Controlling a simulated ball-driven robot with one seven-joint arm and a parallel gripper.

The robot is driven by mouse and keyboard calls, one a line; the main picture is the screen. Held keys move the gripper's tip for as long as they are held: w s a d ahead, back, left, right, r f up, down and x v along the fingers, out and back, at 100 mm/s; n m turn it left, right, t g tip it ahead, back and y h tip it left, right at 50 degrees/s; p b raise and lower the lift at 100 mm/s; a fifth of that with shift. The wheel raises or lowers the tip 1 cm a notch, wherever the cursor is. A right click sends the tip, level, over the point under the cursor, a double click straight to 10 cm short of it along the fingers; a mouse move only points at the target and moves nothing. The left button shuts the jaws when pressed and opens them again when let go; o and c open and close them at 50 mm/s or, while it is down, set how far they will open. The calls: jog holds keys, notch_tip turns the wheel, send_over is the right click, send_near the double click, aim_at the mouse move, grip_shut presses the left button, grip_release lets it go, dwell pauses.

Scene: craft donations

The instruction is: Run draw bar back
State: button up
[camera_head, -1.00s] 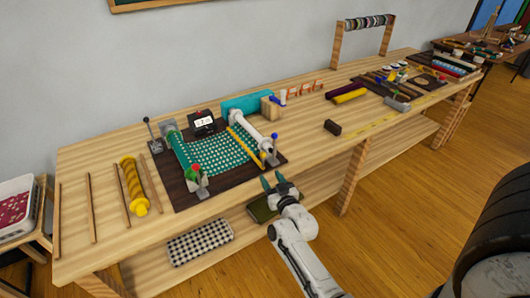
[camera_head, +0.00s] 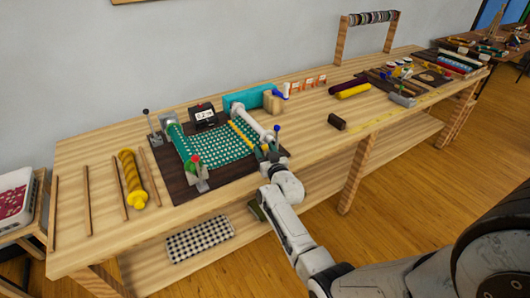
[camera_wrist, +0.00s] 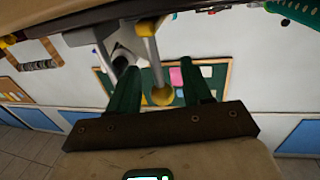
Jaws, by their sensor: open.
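The draw bar, which I take to be the yellow bar (camera_head: 241,134), lies across the right part of a green dotted cloth (camera_head: 212,146) on a dark board (camera_head: 225,170). My gripper (camera_head: 267,153) is at the board's front right corner, at the bar's near end, partly hiding it. In the wrist view my gripper (camera_wrist: 163,90) is open, its two dark green fingers apart. A yellow round knob (camera_wrist: 162,96) on a grey rod (camera_wrist: 153,60) shows between the fingers. I cannot tell whether either finger touches it.
A blue-knobbed lever (camera_head: 277,130) stands close to my gripper, and a red-and-green-topped post (camera_head: 196,168) stands at the board's front left. A white roller (camera_head: 252,125) lies behind the bar. A dark block (camera_head: 337,122) lies to the right, with bare tabletop around it.

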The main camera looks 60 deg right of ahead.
grip_shut()
dwell(0.5)
